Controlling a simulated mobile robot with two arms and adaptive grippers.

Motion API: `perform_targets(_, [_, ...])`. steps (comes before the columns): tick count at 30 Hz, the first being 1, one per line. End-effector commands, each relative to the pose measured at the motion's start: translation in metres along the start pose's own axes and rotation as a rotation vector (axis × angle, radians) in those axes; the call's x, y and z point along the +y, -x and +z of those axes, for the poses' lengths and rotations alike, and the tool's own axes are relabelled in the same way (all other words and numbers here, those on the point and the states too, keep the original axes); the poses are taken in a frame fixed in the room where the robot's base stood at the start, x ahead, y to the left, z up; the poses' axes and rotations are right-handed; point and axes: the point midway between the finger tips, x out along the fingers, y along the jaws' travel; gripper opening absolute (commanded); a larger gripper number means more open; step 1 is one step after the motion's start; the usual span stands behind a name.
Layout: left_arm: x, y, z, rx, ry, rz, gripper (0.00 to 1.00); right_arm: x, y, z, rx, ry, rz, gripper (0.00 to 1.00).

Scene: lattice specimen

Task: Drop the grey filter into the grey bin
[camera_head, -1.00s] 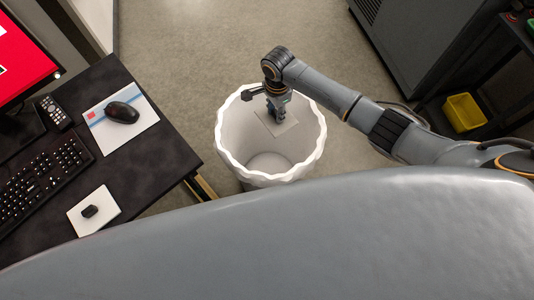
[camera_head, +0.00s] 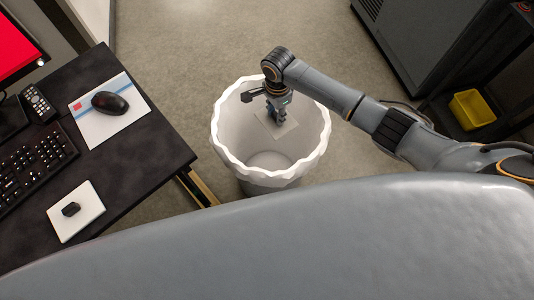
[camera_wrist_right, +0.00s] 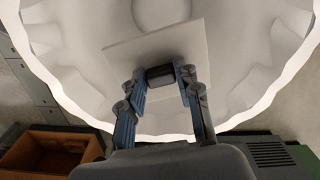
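The grey filter is a thin, pale square plate (camera_head: 288,130), seen in the head view inside the bin's mouth. The bin (camera_head: 224,135) is a round, whitish-grey container with a wavy rim, standing on the floor. My right gripper (camera_head: 278,117) points down over the bin, at the far part of its opening. In the right wrist view its fingers (camera_wrist_right: 163,77) close around a small dark block at the filter (camera_wrist_right: 185,45), with the bin's pale inner wall (camera_wrist_right: 60,45) behind. My left gripper is not in view.
A black desk (camera_head: 145,155) on the left holds a keyboard (camera_head: 35,160), mice, pads and a remote. A dark cabinet (camera_head: 430,40) and a yellow box (camera_head: 472,110) are at the right. Open floor lies behind the bin. The wrist view shows a brown crate (camera_wrist_right: 50,153).

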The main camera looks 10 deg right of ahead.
Motion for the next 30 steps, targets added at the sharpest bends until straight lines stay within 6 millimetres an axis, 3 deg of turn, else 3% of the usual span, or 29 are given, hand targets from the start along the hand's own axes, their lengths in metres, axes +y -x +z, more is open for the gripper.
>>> perform_targets(1, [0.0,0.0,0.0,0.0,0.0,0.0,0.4,0.0,0.0,0.0,0.0,0.0,0.0,0.47])
perform_targets(3, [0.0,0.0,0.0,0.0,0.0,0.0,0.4,0.0,0.0,0.0,0.0,0.0,0.0,0.57])
perform_targets(14, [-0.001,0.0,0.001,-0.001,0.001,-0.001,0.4,0.0,0.004,0.0,0.0,0.0,0.0,0.57])
perform_targets(17, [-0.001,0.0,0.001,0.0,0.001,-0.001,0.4,-0.001,0.016,0.0,-0.001,0.001,-0.003,0.57])
perform_targets(30, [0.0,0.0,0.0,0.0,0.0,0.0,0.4,-0.001,0.103,0.0,0.0,0.0,-0.003,0.57])
